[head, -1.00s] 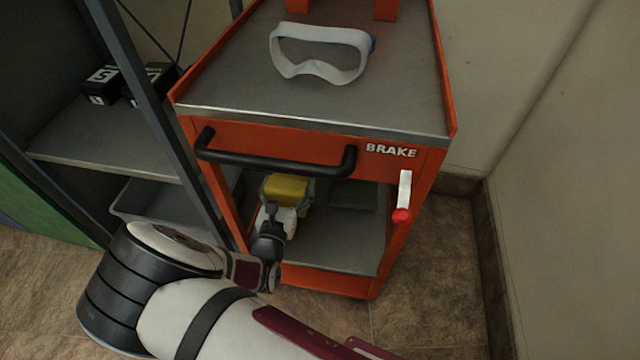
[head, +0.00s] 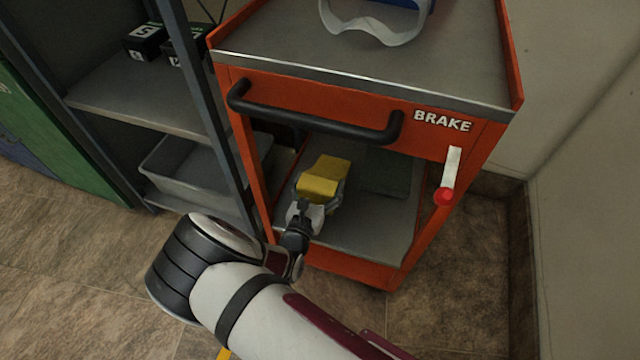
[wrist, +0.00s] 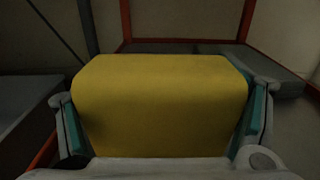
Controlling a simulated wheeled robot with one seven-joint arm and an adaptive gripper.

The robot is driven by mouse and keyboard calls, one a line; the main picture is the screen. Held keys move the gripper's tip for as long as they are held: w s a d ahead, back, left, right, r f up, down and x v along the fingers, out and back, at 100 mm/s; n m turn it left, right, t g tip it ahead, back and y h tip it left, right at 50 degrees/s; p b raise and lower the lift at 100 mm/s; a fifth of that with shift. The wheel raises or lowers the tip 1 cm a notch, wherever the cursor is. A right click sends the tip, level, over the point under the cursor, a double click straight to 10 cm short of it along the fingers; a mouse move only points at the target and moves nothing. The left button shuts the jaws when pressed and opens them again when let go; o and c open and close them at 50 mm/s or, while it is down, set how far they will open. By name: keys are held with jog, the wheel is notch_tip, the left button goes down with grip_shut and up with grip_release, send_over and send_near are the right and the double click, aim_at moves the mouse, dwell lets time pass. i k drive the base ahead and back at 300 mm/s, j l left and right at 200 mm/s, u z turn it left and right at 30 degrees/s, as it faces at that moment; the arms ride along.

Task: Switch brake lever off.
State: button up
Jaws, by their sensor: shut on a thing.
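The brake lever (head: 451,172) is a white bar with a red knob (head: 444,196) at its lower end, on the right front of the orange cart under the word BRAKE. It hangs down, tilted slightly. My gripper (head: 318,190) is shut on a yellow block (head: 323,178), in front of the cart's open lower bay and left of the lever, not touching it. In the wrist view the yellow block (wrist: 160,105) fills the space between the two fingers and hides much of what is behind.
The cart (head: 300,110) has a black handle (head: 310,124) across its front. White goggles (head: 372,22) lie on top. A grey shelf (head: 130,95) with black boxes (head: 146,42) stands at left. A wall is close on the right; tiled floor is clear in front.

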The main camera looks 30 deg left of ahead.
aim_at(445, 196)
jog(key=k+l+u, duration=0.1)
jog(key=k+l, duration=0.3)
jog(key=k, duration=0.35)
jog(key=k+l, duration=0.2)
jog(key=k, duration=0.3)
